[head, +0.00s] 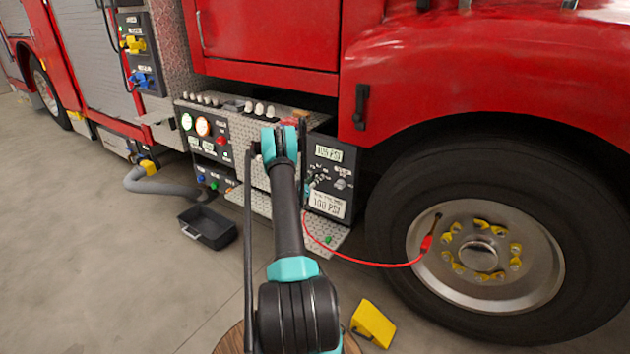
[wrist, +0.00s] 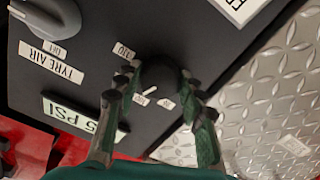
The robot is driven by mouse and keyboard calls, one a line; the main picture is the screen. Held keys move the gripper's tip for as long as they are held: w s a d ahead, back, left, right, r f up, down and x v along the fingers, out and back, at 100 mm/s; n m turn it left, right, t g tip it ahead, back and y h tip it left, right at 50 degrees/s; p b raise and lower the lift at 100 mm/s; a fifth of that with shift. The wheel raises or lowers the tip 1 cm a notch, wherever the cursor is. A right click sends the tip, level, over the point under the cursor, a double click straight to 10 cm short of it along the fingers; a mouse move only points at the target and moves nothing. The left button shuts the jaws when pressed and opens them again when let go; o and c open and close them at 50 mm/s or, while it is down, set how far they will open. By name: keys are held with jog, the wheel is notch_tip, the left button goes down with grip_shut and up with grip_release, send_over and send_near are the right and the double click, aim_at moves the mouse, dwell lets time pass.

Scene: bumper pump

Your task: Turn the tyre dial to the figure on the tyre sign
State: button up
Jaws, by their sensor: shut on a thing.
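The tyre dial (wrist: 160,72) is a dark round knob on the black panel, with a white pointer mark and small number labels around it. My gripper (wrist: 158,88) has its fingers on both sides of the knob and is shut on it. In the head view the gripper (head: 314,183) is at the panel, and the dial is hard to make out there. The green display (head: 328,153) seems to read 105 PSI. In the wrist view a finger partly hides the display (wrist: 62,112). The white tyre sign (head: 327,204) below reads 100 PSI.
A grey TYRE AIR knob (wrist: 45,15) sits beside the dial on the same panel. A red hose (head: 370,262) runs to the truck wheel (head: 480,255). A yellow chock (head: 373,323) and a black tray (head: 207,228) are on the floor.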

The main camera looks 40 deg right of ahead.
jog(key=shift+n, duration=2.2)
jog(key=o, duration=1.2)
jog(key=shift+c, duration=0.2)
